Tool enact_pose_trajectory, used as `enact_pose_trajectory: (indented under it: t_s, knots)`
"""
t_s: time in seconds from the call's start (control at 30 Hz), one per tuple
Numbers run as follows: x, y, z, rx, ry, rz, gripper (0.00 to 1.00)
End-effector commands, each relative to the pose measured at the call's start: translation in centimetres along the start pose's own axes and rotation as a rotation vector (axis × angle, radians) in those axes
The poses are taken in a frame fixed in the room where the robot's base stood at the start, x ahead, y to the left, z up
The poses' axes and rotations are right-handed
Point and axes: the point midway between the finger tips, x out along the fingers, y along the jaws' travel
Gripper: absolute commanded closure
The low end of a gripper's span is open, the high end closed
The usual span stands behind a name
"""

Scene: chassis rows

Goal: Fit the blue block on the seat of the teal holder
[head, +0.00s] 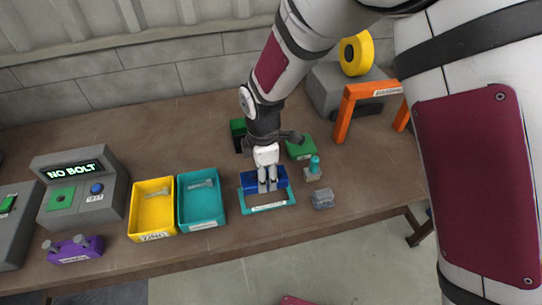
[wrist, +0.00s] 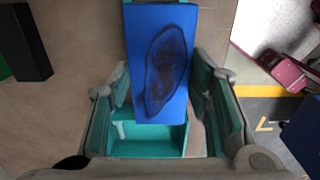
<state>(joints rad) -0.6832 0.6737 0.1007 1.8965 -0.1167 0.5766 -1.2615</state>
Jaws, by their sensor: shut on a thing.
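The blue block (head: 280,177) is between the fingers of my gripper (head: 267,186), which is shut on it. In the wrist view the block (wrist: 160,50) fills the upper middle, with a dark oval patch on its face. The teal holder (head: 247,206) stands on the bench directly below or under the block, with a pale label on its front. In the wrist view part of the holder (wrist: 150,142) shows beyond the block's lower edge. My fingers and the block hide much of the seat, and I cannot tell whether the block touches it.
Left of the holder are a teal bin (head: 202,226) and a yellow bin (head: 153,232) holding bolts, and a "NO BOLT" console (head: 108,200). A grey block (head: 322,198) and a small teal-topped piece (head: 313,171) stand close on the right. A green block (head: 299,149) is behind.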

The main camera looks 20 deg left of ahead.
Motion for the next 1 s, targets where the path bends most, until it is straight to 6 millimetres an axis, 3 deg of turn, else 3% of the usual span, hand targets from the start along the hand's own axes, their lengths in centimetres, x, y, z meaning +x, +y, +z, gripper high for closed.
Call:
enact_pose_trajectory:
  t_s: [0.23,0.7,1.0]
  knots:
    - [0.8,0.0,-0.1,-0.001,0.001,0.0,1.0]
    - [5.0,0.0,-0.1,0.0,0.0,0.0,1.0]
    - [5.9,0.0,0.0,0.0,0.0,0.001,1.0]
